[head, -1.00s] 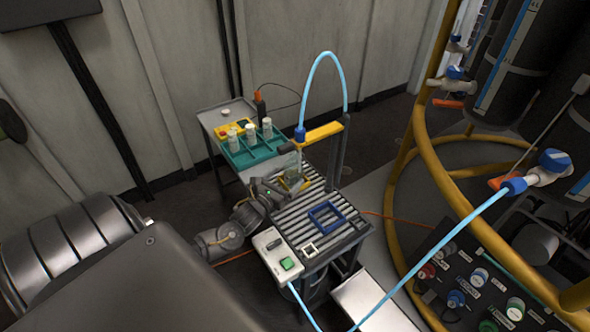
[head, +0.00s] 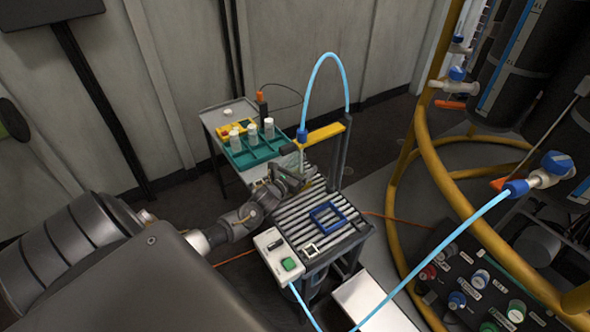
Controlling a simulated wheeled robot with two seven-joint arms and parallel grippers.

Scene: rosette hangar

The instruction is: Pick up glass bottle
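My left gripper (head: 295,178) is over the far end of the slatted rack (head: 293,216), under the filling stand with the yellow arm (head: 325,133). The clear glass bottle that showed there a second ago is now mostly hidden by my gripper and hard to make out. The gripper is at the bottle's place, but its fingers are too small and overlapped to tell whether they are open or shut on it. My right gripper is not in view.
A green tray (head: 268,152) with several white-capped bottles stands on a side table behind. A blue hose (head: 430,249) crosses the right side, near yellow rails (head: 425,145).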

